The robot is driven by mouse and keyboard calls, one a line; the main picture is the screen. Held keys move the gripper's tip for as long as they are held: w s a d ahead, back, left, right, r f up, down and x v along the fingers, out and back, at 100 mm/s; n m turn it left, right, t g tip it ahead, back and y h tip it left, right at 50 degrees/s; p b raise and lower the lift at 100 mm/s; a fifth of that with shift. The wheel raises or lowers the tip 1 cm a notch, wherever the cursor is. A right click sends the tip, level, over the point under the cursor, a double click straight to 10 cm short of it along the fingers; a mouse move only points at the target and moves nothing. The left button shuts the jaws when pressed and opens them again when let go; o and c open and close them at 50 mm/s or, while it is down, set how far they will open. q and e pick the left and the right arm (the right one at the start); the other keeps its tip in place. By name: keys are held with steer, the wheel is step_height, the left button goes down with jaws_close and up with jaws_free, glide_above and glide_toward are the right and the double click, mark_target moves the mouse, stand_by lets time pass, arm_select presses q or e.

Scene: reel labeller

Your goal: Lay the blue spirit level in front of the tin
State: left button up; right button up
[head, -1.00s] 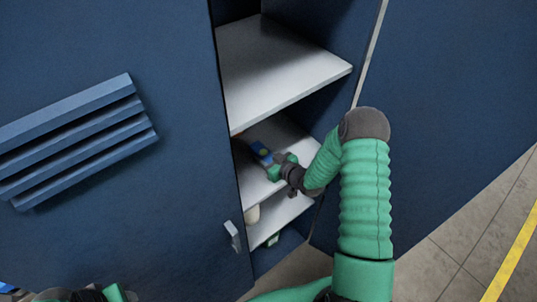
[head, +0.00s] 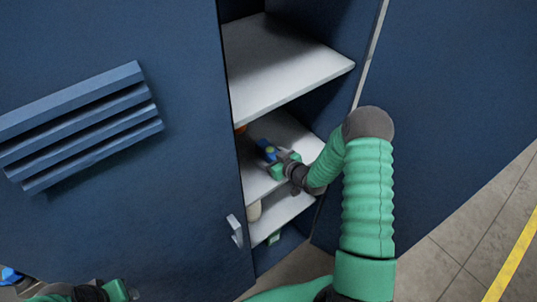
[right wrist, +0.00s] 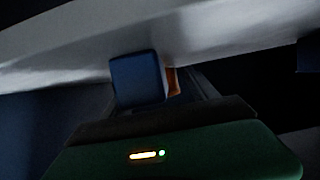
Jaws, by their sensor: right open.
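The blue spirit level (head: 264,147) shows as a small blue block on the middle shelf of the cabinet, right at the tips of my right gripper (head: 273,156). In the right wrist view the blue block (right wrist: 138,78) stands just in front of the gripper. My right gripper is open around or just at the level; I cannot tell if the fingers touch it. An orange thing (head: 241,130) shows partly behind the door edge, and orange also shows beside the block in the wrist view (right wrist: 173,80). I cannot tell whether it is the tin. My left gripper (head: 120,291) is partly in view at the lower left.
The blue cabinet door (head: 120,220) stands at the left and hides part of the shelves. The upper shelf (head: 285,65) is bare where visible. A beige round thing (head: 254,212) and a green thing (head: 273,239) are lower down. A cabinet wall is close on the right.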

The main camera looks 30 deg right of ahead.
steer(key=shift+d+f, duration=0.2)
steer(key=shift+d, duration=0.25)
steer(key=b+v, duration=0.1)
steer(key=v, duration=0.4)
steer(key=shift+s+d+f+b, duration=0.1)
steer(key=shift+s+d+b, duration=0.1)
steer(key=shift+b, duration=0.1)
arm_select(q)
steer(key=f, duration=0.1)
steer(key=f+b, duration=0.1)
steer(key=f, duration=0.1)
steer(key=shift+d, duration=0.4)
arm_select(e)
steer(key=v, duration=1.1)
steer(key=shift+a+r, duration=0.25)
steer(key=shift+r, duration=0.05)
arm_select(q)
steer(key=shift+w, duration=0.1)
steer(key=shift+a, duration=0.2)
arm_select(e)
steer(key=shift+a+r, duration=0.1)
steer(key=shift+a, duration=0.1)
arm_select(q)
steer(key=shift+d+b, duration=0.1)
steer(key=shift+b, duration=0.2)
